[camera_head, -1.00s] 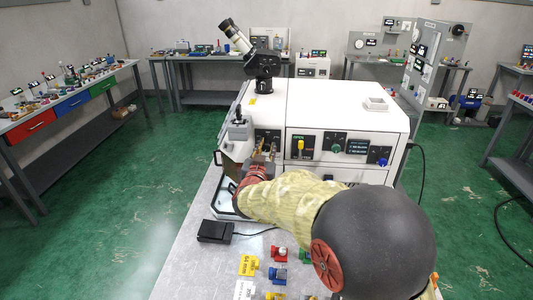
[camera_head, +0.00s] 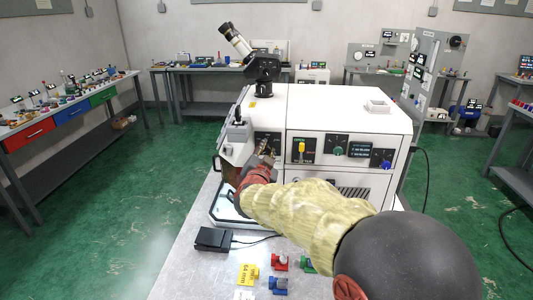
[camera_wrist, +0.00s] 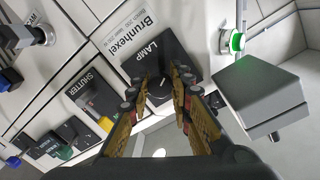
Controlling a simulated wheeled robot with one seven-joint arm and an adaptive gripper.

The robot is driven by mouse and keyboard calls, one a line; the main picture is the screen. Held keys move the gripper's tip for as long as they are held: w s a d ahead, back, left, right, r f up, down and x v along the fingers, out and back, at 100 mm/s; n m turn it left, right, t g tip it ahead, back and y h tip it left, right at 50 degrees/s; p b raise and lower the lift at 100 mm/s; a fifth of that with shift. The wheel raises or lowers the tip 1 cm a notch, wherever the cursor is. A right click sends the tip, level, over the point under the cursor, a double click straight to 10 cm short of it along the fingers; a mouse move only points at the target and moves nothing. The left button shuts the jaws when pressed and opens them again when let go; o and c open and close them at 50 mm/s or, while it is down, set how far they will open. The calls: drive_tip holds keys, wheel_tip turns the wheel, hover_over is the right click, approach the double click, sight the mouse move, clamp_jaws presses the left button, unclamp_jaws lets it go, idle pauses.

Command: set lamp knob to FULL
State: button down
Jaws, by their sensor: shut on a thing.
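The lamp knob (camera_wrist: 158,88) is a dark round knob on a black panel marked LAMP (camera_wrist: 170,54) in the wrist view. My gripper (camera_wrist: 158,97) has its fingertips on either side of the knob and is shut on it. The fingers cover part of the knob, and I cannot read its setting. In the head view my gripper (camera_head: 264,153) is at the left part of the white machine's front (camera_head: 295,110), and the knob is hidden there.
In the wrist view, a SHUTTER panel (camera_wrist: 90,92) lies left of the lamp panel. A green button (camera_wrist: 237,41) and a grey box (camera_wrist: 262,95) are to the right. In the head view, a yellow lever (camera_head: 301,147) is right of my gripper, and a black pedal (camera_head: 213,239) lies in front.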

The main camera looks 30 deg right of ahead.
idle(0.3)
drive_tip(key=c, duration=1.6)
unclamp_jaws()
drive_tip(key=shift+c, duration=0.2)
drive_tip(key=shift+o, duration=0.3)
drive_tip(key=v, duration=1.2)
